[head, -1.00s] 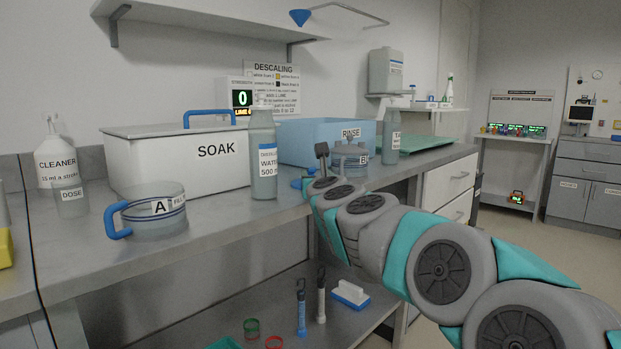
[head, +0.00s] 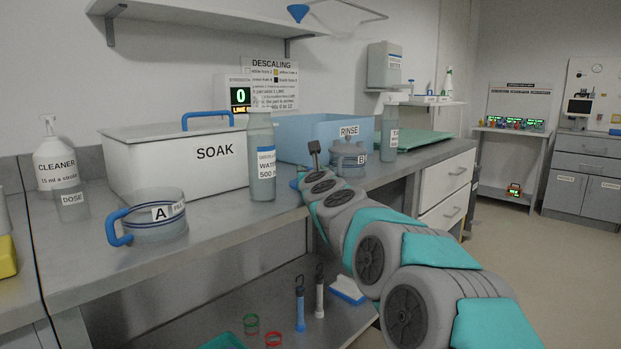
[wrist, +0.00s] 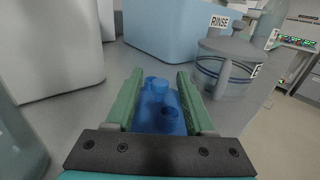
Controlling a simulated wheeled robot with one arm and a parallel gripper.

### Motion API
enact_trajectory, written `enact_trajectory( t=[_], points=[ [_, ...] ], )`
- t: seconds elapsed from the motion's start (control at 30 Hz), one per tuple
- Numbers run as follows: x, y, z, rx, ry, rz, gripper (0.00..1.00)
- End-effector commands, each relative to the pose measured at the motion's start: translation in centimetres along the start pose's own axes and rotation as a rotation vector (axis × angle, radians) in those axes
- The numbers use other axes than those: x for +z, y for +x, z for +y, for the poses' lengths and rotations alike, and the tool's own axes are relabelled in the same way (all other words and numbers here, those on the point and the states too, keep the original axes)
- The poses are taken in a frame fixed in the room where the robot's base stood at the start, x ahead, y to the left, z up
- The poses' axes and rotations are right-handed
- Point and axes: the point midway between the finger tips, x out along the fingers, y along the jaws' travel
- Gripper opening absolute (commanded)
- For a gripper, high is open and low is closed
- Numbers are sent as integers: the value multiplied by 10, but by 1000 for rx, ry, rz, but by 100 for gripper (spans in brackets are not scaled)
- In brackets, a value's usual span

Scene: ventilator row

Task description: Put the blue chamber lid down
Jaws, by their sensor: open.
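The blue chamber lid (wrist: 158,104), with short round stubs on top, lies on the grey counter in the wrist view, between the two green fingers of my gripper (wrist: 159,98). My gripper is open; narrow gaps seem to show beside the lid, but I cannot tell whether either finger touches it. In the head view only a bit of blue (head: 295,184) shows beside my wrist; my arm hides the rest and the fingers.
Chamber B (head: 347,158) stands just right of my gripper, before the blue RINSE tub (head: 297,143). A water bottle (head: 262,160) and the white SOAK box (head: 165,168) stand left.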

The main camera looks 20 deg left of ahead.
Motion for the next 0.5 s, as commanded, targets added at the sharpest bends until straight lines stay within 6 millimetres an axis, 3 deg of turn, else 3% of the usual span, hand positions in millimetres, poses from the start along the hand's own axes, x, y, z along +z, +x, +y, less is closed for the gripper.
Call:
enact_trajectory(
  t=[0.3,0.5],
  points=[
    [0,4,-1,-1,1,-1,53],
    [0,4,0,-1,1,-1,30]
  ],
)
